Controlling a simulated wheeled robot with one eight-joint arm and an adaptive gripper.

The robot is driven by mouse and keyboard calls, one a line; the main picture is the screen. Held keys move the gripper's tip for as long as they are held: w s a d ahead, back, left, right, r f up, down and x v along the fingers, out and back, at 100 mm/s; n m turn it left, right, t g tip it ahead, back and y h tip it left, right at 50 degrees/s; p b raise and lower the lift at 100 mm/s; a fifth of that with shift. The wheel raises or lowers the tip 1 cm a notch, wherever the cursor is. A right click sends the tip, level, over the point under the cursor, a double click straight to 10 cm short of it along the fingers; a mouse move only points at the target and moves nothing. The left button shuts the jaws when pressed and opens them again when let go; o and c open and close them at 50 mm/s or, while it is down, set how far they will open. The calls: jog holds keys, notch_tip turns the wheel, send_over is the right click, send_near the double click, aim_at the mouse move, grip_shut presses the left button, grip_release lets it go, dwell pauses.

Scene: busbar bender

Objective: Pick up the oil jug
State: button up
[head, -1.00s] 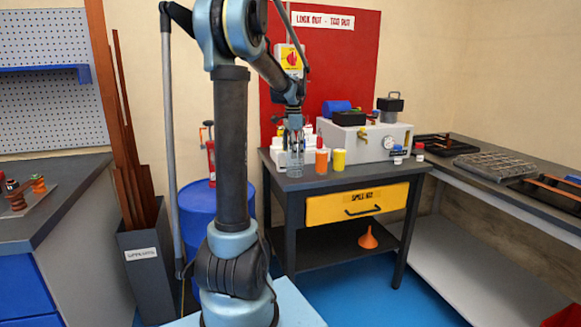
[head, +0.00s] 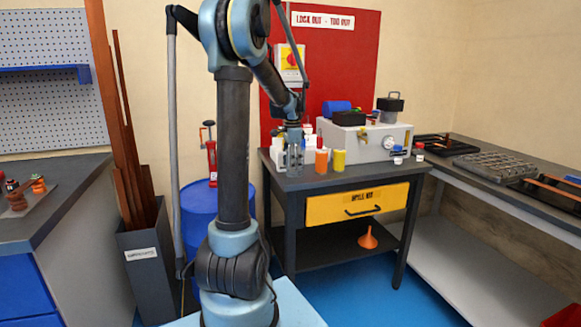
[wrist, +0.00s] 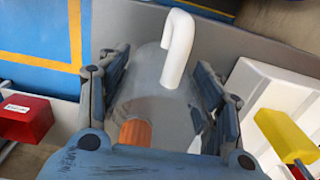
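The oil jug (wrist: 152,75) looks like a clear grey vessel with a white curved piece (wrist: 178,48) rising from it, seen in the wrist view. It stands between the two fingers of my gripper (wrist: 162,88), one finger on each side. The fingers are spread apart, and I cannot tell whether they touch the jug's wall. In the head view my gripper (head: 294,158) is low over the left part of the dark table, pointing down. There the jug is mostly hidden by the gripper and hard to make out.
The dark table (head: 365,176) also holds an orange container (head: 321,161), a yellow container (head: 339,160) and a large grey machine (head: 375,143) at the back. A blue drum (head: 200,215) stands to the left. An orange funnel (head: 367,238) lies on the lower shelf.

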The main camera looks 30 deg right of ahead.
jog(key=shift+r, duration=0.15)
notch_tip(320, 180, up, 10)
dwell(0.7)
